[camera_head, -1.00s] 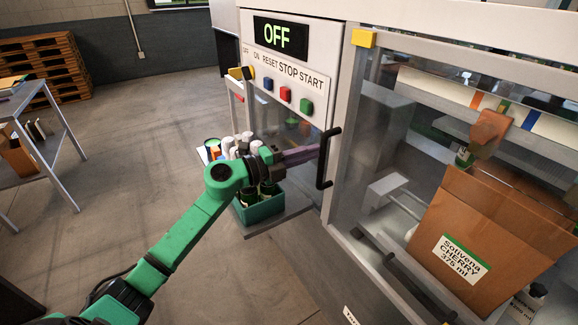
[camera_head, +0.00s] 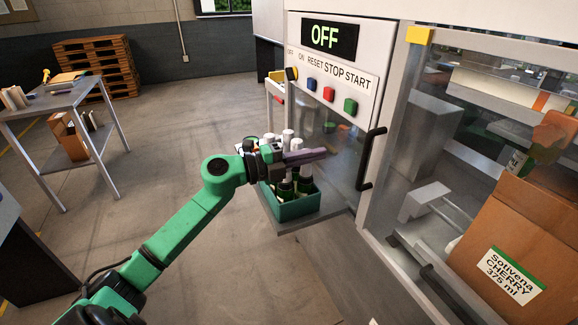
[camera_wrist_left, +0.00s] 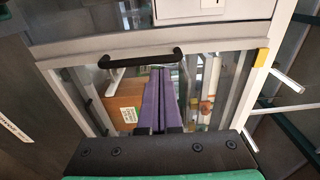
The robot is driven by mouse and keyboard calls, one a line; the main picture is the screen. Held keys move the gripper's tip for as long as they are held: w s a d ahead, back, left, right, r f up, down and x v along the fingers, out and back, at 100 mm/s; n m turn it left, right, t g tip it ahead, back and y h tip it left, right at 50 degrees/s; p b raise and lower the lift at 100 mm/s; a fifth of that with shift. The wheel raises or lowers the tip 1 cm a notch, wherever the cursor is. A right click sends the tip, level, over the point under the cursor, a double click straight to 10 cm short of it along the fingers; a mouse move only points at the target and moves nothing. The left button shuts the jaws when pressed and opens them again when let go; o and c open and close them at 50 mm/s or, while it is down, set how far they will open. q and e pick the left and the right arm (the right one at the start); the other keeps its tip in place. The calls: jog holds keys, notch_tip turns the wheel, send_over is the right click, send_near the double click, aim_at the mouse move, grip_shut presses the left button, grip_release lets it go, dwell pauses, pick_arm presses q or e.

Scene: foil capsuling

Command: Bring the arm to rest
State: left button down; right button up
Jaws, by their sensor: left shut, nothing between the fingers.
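My left gripper (camera_head: 322,153) is shut and empty in the head view, its purple fingers pointing right toward the machine's front. The fingers are together in the left wrist view (camera_wrist_left: 160,72) as well. In the head view they stand left of the black door handle (camera_head: 371,158), with a gap between. The handle also shows in the left wrist view (camera_wrist_left: 140,57), where the fingers lie below it in the picture. The machine's display (camera_head: 330,36) reads OFF. My right gripper is in neither view.
A green crate of bottles (camera_head: 300,208) stands on a shelf beneath my gripper. Behind the machine's clear door is a cardboard box (camera_head: 520,235) labelled Solivena Cherry 375 ml. A grey table (camera_head: 75,95) stands at the left. The floor between is clear.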

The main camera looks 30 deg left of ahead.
pick_arm(q)
jog(key=s+a+f+n+t+y+b, duration=0.1)
jog(key=a+f+n+t+y, duration=0.15)
jog(key=a+n+y, duration=0.45)
jog(key=s+a+f+n+t+y, duration=0.1)
jog(key=a+f+n+t+y, duration=0.25)
jog(key=n, duration=0.55)
jog(key=s+f+n+g+y, duration=0.5)
jog(key=f+n+g, duration=0.15)
jog(key=f, duration=0.65)
jog(key=s+d+f+n+g+h, duration=0.1)
jog(key=s+d+f+g+h, duration=0.1)
jog(key=s+d+f+g, duration=0.45)
jog(key=s+d+f+g+h, duration=0.35)
jog(key=s+f, duration=0.35)
jog(key=s, duration=0.3)
notch_tip(320, 180, down, 22)
jog(key=s+g+y, duration=0.1)
jog(key=s+g, duration=0.1)
jog(key=s+a+f, duration=0.2)
jog(key=s+f, duration=1.2)
jog(key=s, duration=0.2)
jog(key=shift+s+a+f+g, duration=0.25)
jog(key=shift+s+f+g, duration=0.05)
jog(key=shift+s+g, duration=0.1)
